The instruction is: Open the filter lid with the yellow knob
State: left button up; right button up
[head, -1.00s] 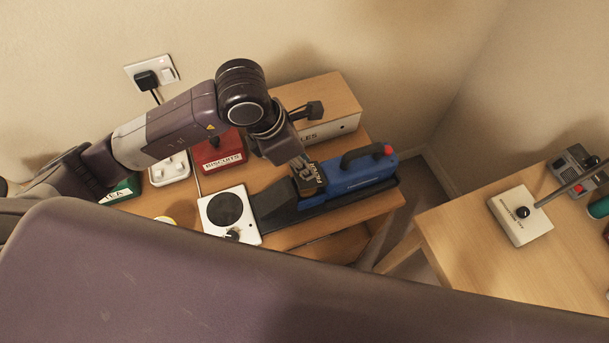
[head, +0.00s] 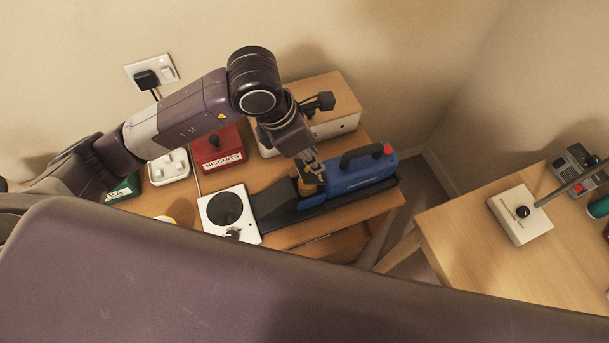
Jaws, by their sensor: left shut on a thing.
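A blue hand vacuum (head: 368,181) with a black handle and a dark flat nozzle lies on the wooden desk in the head view. My left gripper (head: 313,171) reaches down from above onto its left end, where the filter lid is. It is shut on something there. The yellow knob is hidden by the fingers, so I cannot make it out. An orange-brown part (head: 310,186) shows just below the fingertips. How far the lid stands open I cannot tell. My right gripper is not in view.
A white hotplate (head: 246,229) stands left of the vacuum nozzle. Behind are a red biscuits tin (head: 219,147), a white switch block (head: 169,167) and a wooden-topped box (head: 330,92). A second table (head: 462,232) with a white box and rod is at right.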

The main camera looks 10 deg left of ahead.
aim_at(303, 170)
pick_arm(q)
jog(key=shift+w+d+r, duration=0.25)
jog(key=shift+w+d, duration=0.05)
jog(key=shift+d, duration=0.15)
jog(key=shift+w+d+r+b, duration=0.1)
jog(key=shift+w+d+b, duration=0.2)
jog(key=shift+d+b, duration=0.15)
grip_shut()
jog(key=o, duration=1)
grip_release()
jog(key=shift+o, duration=0.2)
jog(key=shift+s+a, duration=0.1)
jog(key=s+a+r+p, duration=0.2)
jog(key=a+r, duration=0.1)
jog(key=r, duration=0.2)
jog(key=shift+s+a+r+p, duration=0.15)
jog(key=shift+r+p, duration=0.1)
jog(key=shift+p, duration=0.05)
